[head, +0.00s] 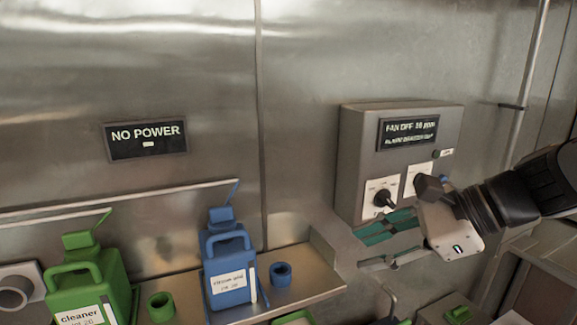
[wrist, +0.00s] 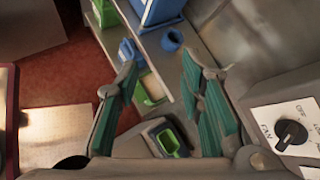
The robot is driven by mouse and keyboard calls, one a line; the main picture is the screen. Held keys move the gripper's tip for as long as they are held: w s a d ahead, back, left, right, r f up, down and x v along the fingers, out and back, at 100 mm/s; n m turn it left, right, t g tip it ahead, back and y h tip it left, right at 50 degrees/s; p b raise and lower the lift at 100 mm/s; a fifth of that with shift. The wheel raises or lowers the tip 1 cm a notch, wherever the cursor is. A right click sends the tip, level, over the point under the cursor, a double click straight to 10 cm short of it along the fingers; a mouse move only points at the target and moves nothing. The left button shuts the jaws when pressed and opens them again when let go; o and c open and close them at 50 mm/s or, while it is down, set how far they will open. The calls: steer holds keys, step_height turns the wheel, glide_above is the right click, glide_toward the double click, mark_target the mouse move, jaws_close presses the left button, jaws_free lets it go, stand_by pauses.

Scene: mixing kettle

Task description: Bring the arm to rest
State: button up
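My gripper (head: 362,251) is in front of the lower part of the grey control box (head: 361,140), with its fingers pointing left in the head view. Its two green-padded fingers are apart and nothing is between them; the wrist view shows the same gap (wrist: 160,67). A black rotary knob (head: 384,199) on the box is just above the fingers. In the wrist view the knob (wrist: 291,133) is at the right, beside the fingers and apart from them. My wrist hides part of the box's right side.
The box's display (head: 409,132) reads FAN OFF 10 ppm. A NO POWER sign (head: 146,138) is on the metal wall. A green cleaner jug (head: 88,285) and a blue jug (head: 228,262) stand on the shelf (head: 316,281), with a blue cap (head: 281,274) and a green cap (head: 160,307).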

steer(key=s+d+n+h, duration=0.2)
steer(key=s+n+h, duration=0.2)
steer(key=n, duration=0.5)
steer(key=s+d+n+t+h, duration=0.1)
steer(key=s+d+n+h, duration=0.2)
steer(key=s+n+h, duration=0.2)
steer(key=shift+s+d+f+n+b, duration=0.4)
steer(key=shift+s+n, duration=0.85)
steer(key=shift+n, duration=0.95)
steer(key=shift+o, duration=0.2)
